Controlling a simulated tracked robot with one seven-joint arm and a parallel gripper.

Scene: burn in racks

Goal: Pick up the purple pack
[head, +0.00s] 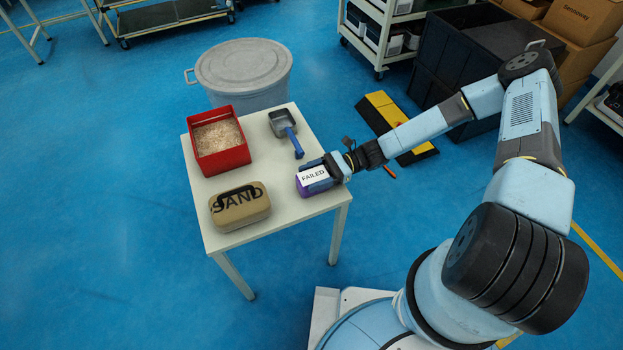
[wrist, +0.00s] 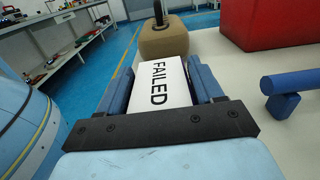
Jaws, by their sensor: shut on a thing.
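The purple pack (head: 302,189) has a white label reading FAILED on top and is at the right edge of the small white table (head: 242,225). My gripper (head: 318,177) is shut on the pack, with one finger along each side. In the wrist view the pack's FAILED label (wrist: 160,85) shows between the two blue fingers of my gripper (wrist: 160,88). The fingers and wrist hide most of the pack's sides. I cannot tell whether its underside touches the tabletop.
On the table are a red box (head: 221,165) of shavings, a tan SAND pack (head: 240,206) and a grey scoop with a blue handle (head: 294,142). A grey lidded bin (head: 243,72) stands behind. Black crates (head: 452,55) and a yellow-black block (head: 380,110) are on the floor.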

